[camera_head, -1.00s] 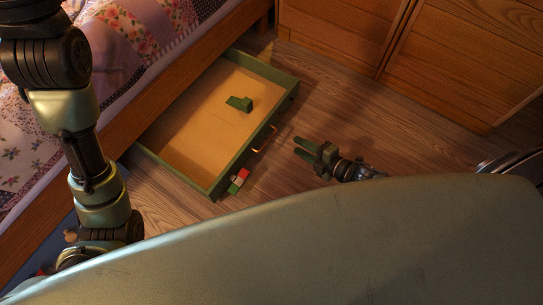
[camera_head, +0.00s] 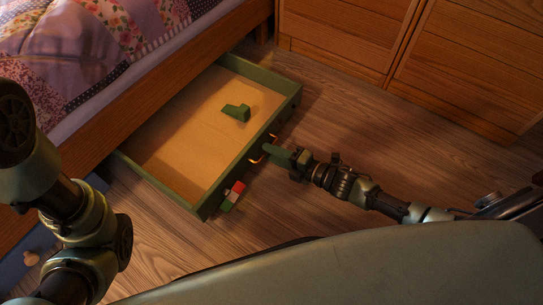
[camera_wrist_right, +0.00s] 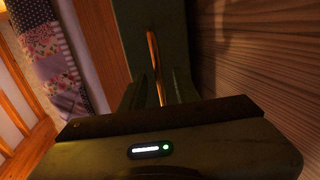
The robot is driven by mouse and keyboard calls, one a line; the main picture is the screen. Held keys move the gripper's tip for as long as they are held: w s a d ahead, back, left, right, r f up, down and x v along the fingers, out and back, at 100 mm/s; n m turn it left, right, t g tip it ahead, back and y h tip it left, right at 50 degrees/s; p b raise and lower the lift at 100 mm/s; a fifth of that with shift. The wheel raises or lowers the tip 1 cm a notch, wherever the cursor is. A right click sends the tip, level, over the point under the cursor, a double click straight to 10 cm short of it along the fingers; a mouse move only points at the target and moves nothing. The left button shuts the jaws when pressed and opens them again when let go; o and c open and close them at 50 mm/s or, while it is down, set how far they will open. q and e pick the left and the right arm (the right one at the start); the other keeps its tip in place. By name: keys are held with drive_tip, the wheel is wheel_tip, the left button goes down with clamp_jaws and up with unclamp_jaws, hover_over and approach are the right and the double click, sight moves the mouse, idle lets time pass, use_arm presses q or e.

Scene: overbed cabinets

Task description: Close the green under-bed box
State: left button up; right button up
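The green under-bed box (camera_head: 208,202) is pulled out from under the bed, with its sandy-coloured floor showing. A small green block-like piece (camera_head: 237,113) lies inside it. Its front panel carries thin brass-coloured handle parts (camera_head: 256,160). My right gripper (camera_head: 270,154) is at the front panel, by the handle. In the right wrist view, a brass handle bar (camera_wrist_right: 154,55) runs between its two separated fingers, against the green panel; I cannot tell whether they touch it. My left arm shows at the left, but its gripper is out of view.
A red, white and green object (camera_head: 233,195) is at the box's front, near its lower corner. A blue box with a knob (camera_head: 32,258) is at the lower left. Wooden cabinets (camera_head: 345,40) stand at the back. The wooden floor (camera_head: 400,135) on the right is clear.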

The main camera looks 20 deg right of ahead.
drive_tip(key=shift+w+a, duration=0.15)
drive_tip(key=shift+w, duration=0.05)
clamp_jaws()
idle(1.4)
